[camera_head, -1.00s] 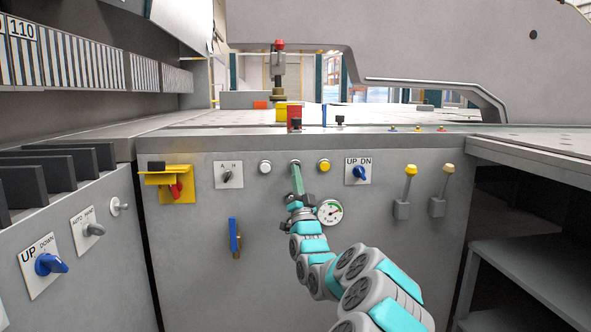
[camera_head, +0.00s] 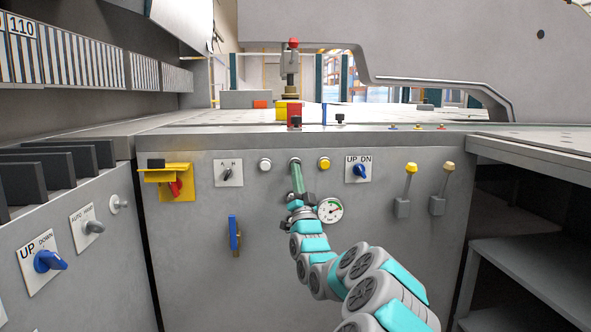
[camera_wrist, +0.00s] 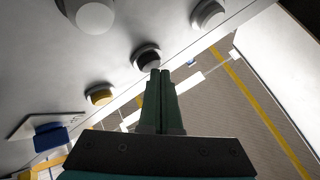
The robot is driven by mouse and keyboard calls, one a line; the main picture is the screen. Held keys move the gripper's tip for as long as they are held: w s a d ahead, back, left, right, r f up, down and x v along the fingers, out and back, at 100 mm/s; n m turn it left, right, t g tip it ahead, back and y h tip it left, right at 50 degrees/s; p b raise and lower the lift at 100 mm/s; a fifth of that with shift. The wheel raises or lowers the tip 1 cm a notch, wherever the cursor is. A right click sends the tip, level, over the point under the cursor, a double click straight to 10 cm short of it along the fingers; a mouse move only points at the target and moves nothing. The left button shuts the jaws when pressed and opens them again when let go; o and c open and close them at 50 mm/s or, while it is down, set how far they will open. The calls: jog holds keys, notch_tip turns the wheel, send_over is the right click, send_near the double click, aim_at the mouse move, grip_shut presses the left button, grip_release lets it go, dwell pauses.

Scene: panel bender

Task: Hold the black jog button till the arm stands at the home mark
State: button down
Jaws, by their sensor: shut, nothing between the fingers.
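The black jog button (camera_wrist: 147,57) sits in a round collar on the grey front panel. It is mostly hidden behind my fingertips in the head view, between a white and a yellow button. My gripper (camera_head: 296,168) is shut and empty, its green fingertips (camera_wrist: 160,72) at the button's face; they look in contact, but the button's travel cannot be seen. Behind the bed edge stands a grey post with a red top (camera_head: 293,43), above and behind a red block (camera_head: 295,112) and a yellow block (camera_head: 281,110). I cannot tell which piece is the home mark.
A white button (camera_head: 265,165) and a yellow button (camera_head: 323,164) flank my fingertips. A gauge (camera_head: 330,210) is close beside my wrist. A blue UP/DN selector (camera_head: 359,172) and two yellow-topped levers (camera_head: 411,168) are to the right. A grey machine beam (camera_head: 430,30) hangs above the bed.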

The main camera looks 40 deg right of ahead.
jog(key=shift+s+a+b, duration=0.35)
jog(key=shift+s, duration=0.1)
jog(key=s+a+b, duration=0.1)
jog(key=s+b, duration=0.1)
jog(key=b, duration=0.1)
jog(key=s+a+b, duration=0.1)
jog(key=s, duration=0.1)
jog(key=shift+s+a, duration=0.1)
jog(key=shift+a, duration=0.2)
jog(key=shift+r, duration=0.1)
dwell(2.4)
